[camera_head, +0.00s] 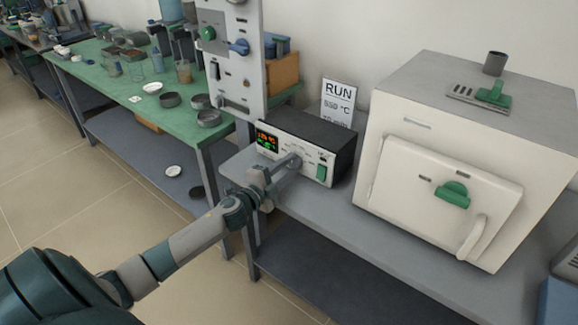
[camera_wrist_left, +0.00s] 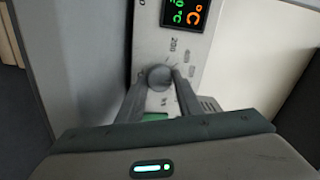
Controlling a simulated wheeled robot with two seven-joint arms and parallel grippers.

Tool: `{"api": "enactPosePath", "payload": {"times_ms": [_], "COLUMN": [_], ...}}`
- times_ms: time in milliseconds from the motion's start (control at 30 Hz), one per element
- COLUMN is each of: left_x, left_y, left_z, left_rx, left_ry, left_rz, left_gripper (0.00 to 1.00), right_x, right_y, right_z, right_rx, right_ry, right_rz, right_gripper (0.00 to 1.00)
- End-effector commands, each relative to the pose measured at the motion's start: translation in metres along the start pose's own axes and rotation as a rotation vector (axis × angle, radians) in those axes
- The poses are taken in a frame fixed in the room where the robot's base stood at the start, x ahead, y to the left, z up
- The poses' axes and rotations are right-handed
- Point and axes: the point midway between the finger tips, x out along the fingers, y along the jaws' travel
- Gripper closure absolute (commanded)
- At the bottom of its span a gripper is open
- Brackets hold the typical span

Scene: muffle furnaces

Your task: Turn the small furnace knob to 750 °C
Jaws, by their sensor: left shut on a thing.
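The small furnace controller (camera_head: 318,141) is a dark box with a pale front panel, standing on the grey bench left of the white furnace. Its display (camera_head: 267,140) is lit with red and green digits, too small to read surely. The round grey knob (camera_wrist_left: 159,77) sits between the two fingers of my left gripper (camera_wrist_left: 162,88), which is shut on it. In the head view my left gripper (camera_head: 284,167) reaches the panel and hides most of the knob. Dial marks ring the knob, and "200" shows above it in the wrist view. My right gripper is not in view.
A white furnace (camera_head: 440,180) with a closed door and a handle stands to the right. A sign (camera_head: 338,98) reading RUN and 550 °C stands behind the controller. A green rocker switch (camera_head: 322,171) is right of the knob. A green table (camera_head: 130,85) with dishes is at left.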

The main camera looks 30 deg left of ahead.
Motion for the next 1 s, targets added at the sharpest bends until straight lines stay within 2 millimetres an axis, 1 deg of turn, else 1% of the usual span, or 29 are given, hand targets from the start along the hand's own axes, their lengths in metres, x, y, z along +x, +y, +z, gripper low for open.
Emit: {"api": "enactPosePath", "payload": {"times_ms": [200,400,600,1000], "left_x": [-0.0002,-0.0002,-0.0003,-0.0004], "left_y": [0.0009,0.0015,0.0019,0.0023], "left_z": [-0.0006,-0.0005,-0.0004,-0.0004], "left_rx": [0.175,0.285,0.336,0.346], "left_ry": [0.001,0.001,0.001,0.001], "left_rz": [0.001,0.002,0.002,0.003], "left_gripper": [0.9,0.9,0.9,0.9], "right_x": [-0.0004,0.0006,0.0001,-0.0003], "right_y": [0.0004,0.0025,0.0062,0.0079], "right_z": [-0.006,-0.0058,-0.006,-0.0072], "right_rx": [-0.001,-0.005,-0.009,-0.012], "right_ry": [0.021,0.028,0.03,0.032], "right_rz": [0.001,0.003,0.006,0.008], "right_gripper": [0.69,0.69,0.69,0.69]}}
